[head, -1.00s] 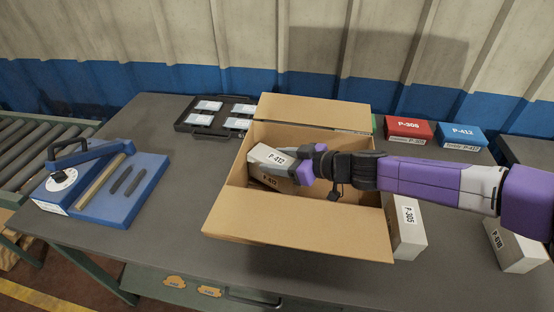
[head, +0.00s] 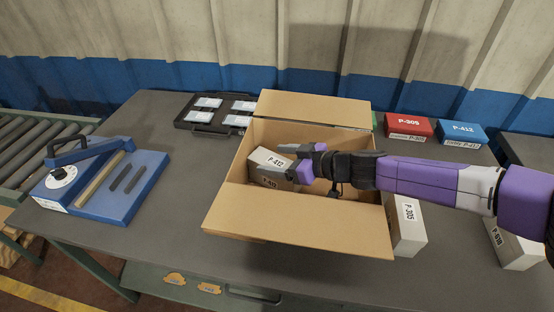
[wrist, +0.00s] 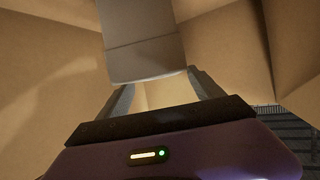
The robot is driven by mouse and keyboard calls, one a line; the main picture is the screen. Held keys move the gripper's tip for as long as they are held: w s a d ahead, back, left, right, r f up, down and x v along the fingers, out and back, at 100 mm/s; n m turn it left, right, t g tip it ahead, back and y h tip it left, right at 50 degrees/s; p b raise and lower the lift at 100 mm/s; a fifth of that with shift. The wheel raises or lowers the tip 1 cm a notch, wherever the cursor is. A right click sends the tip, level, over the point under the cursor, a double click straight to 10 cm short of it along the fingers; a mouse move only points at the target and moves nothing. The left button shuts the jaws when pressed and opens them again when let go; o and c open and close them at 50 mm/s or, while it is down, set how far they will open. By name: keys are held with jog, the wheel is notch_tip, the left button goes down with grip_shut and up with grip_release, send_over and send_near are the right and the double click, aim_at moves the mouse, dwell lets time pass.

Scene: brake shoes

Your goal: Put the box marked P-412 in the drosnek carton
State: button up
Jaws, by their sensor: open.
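A grey-white box marked P-412 (head: 269,159) sits inside the open cardboard carton (head: 300,225), toward its left end. Its lower part is hidden by the carton wall and my gripper. My gripper (head: 282,161) reaches into the carton from the right, open, with its fingers at the right side of the box. In the wrist view the box (wrist: 143,42) lies ahead of my open fingers (wrist: 162,88), with a gap showing between it and the palm. I cannot read any name on the carton.
A blue box also marked P-412 (head: 462,133) and a red P-305 box (head: 408,127) stand behind on the right. A P-305 box (head: 408,230) stands against the carton's right side. Another pale box (head: 515,245) is farther right. A blue tool (head: 115,185) lies left.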

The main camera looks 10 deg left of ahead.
jog(key=shift+r+v, duration=0.15)
jog(key=shift+v, duration=1.8)
jog(key=shift+r+v, duration=0.2)
jog(key=shift+v, duration=1.8)
jog(key=shift+a, duration=0.15)
jog(key=shift+r, duration=0.1)
